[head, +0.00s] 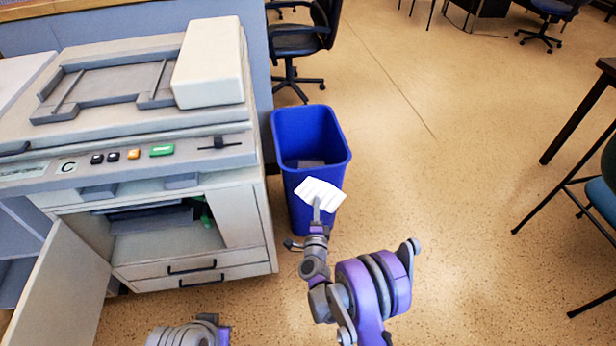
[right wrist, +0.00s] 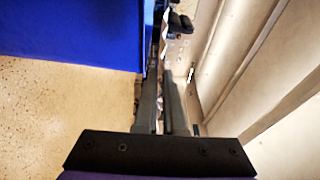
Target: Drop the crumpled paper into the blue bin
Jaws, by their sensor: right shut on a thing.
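The crumpled paper (head: 320,193) is a white, creased piece in the head view. In the right wrist view the blue bin wall (right wrist: 70,30) is left of my two close fingers (right wrist: 164,85); the paper is hard to make out there. Part of my left arm shows at the bottom of the head view, its gripper out of sight.
A photocopier (head: 120,135) stands left of the bin, its lower cabinet door (head: 65,285) swung open. An office chair (head: 295,42) is behind the bin. A dark table (head: 590,95) and a blue-seated chair (head: 603,195) are at the right. The speckled floor (head: 460,200) between is clear.

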